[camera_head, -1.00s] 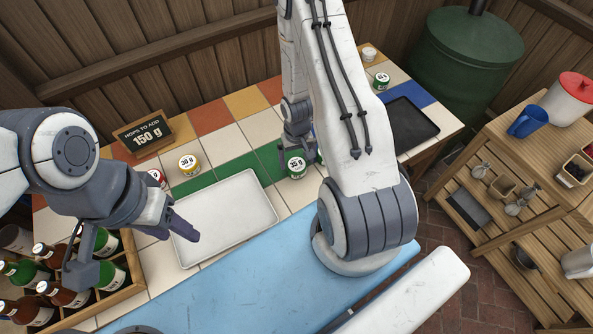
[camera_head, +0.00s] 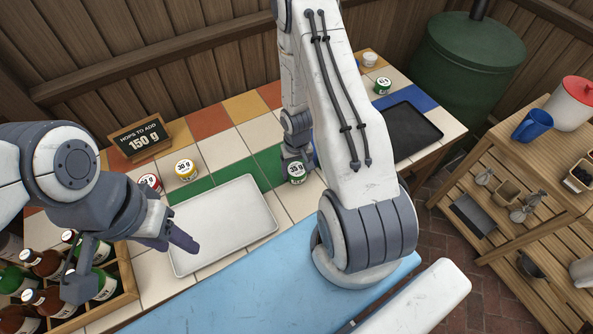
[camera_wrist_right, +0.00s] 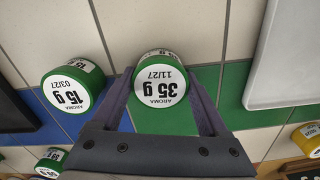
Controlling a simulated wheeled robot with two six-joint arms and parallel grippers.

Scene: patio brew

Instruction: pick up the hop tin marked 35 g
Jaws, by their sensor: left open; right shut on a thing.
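The hop tin marked 35 g (camera_head: 297,173) is green with a white lid label and stands on the tiled table, right of the white tray. In the right wrist view the 35 g tin (camera_wrist_right: 162,82) sits between the two fingers of my right gripper (camera_wrist_right: 165,95), which is shut on it. In the head view my right gripper (camera_head: 294,160) is at this tin, partly hidden by my arm. My left gripper (camera_head: 135,268) is open and empty above the bottle crate and the left part of the tray.
A green 15 g tin (camera_wrist_right: 72,85) stands close beside the right gripper. A yellow 30 g tin (camera_head: 186,169) and a red tin (camera_head: 149,182) stand behind the white tray (camera_head: 225,222). A dark tray (camera_head: 412,132) lies at right; the bottle crate (camera_head: 122,299) at left.

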